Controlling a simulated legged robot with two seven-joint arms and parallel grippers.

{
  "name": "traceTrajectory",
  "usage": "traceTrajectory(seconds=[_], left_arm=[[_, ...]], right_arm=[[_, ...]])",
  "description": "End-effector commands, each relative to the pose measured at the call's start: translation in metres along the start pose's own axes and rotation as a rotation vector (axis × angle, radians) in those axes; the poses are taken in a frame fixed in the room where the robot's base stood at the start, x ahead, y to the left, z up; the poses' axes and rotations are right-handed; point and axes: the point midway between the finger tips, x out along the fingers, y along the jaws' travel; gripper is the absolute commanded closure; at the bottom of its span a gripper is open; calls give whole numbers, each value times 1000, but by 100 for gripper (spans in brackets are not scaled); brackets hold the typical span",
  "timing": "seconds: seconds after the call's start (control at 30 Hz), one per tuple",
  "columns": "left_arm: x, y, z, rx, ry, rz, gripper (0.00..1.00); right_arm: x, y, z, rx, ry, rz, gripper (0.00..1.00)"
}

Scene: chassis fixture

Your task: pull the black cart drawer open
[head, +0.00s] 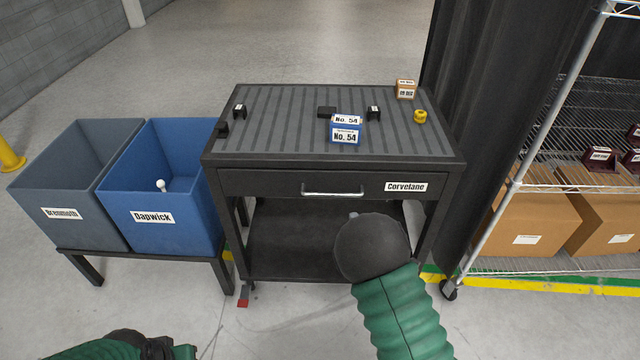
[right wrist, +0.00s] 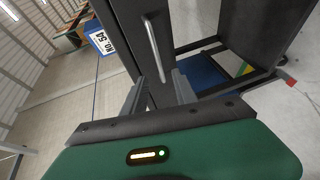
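The black cart (head: 225,160) stands upright ahead of me, and its drawer (head: 270,184) looks shut, with the front flush with the frame. The drawer has a silver bar handle (head: 333,192) and a "Corvelane" label. My right arm reaches up below the handle in the head view, its dark wrist hiding the gripper there. In the right wrist view my right gripper (right wrist: 160,80) is open, its two fingers apart at either side of the lower end of the handle (right wrist: 153,45). I cannot tell whether they touch it. Only part of my left arm shows at bottom left.
The cart top holds a blue-and-white "No. 54" box (head: 345,134), a brown box (head: 405,90), a yellow ring (head: 420,116) and small black pieces. Grey (head: 60,190) and blue (head: 160,210) bins stand left. A wire rack (head: 540,186) with cartons stands right.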

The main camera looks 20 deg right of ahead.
Motion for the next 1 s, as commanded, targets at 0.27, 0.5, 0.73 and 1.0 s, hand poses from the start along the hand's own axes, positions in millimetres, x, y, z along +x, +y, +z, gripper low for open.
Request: traceTrajectory(seconds=[0.27,0.5,0.73,1.0], left_arm=[[6,0,2,0,0,0,64],[13,0,3,0,0,0,64],[18,0,4,0,0,0,64],[19,0,4,0,0,0,64]], right_arm=[[51,-2,0,-1,3,2,66],[115,-2,1,1,1,0,66],[159,-2,1,3,0,-1,66],[169,0,1,5,-1,-1,66]])
